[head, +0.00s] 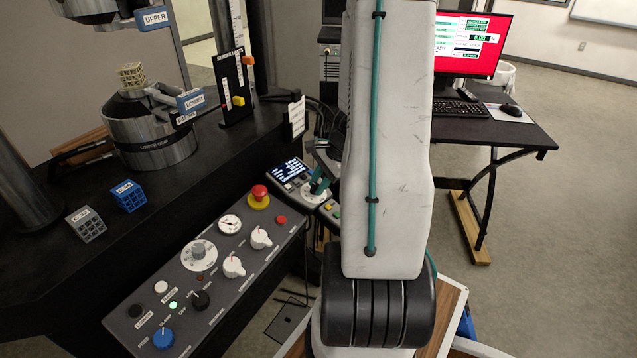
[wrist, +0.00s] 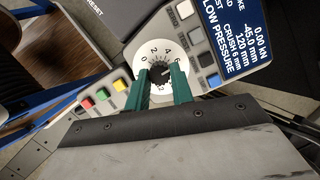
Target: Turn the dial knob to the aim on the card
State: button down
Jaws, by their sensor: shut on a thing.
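The dial knob (wrist: 160,72) is black and sits at the middle of a white round dial (wrist: 146,52) with printed numbers. My gripper (wrist: 161,76) has its two green fingers on either side of the knob, shut on it. Where the knob's pointer stands is too small to read surely. In the head view the dial (head: 314,194) is partly covered by my green gripper (head: 319,184). A small white card (head: 297,116) stands on the black bench edge behind the control unit; its writing is too small to read.
The control unit's screen (wrist: 236,45) shows "LOW PRESSURE" and "CRUSH 6 mm". Coloured buttons (wrist: 102,94) lie beside the dial. A larger panel (head: 205,262) with knobs and a red emergency button (head: 259,193) stands to the left. A desk (head: 490,132) with a monitor is at right.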

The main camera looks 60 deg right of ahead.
jog(key=shift+m, duration=0.3)
jog(key=c, duration=1.2)
grip_release()
jog(key=v, duration=0.7)
jog(key=shift+r, duration=0.35)
jog(key=shift+s, duration=0.1)
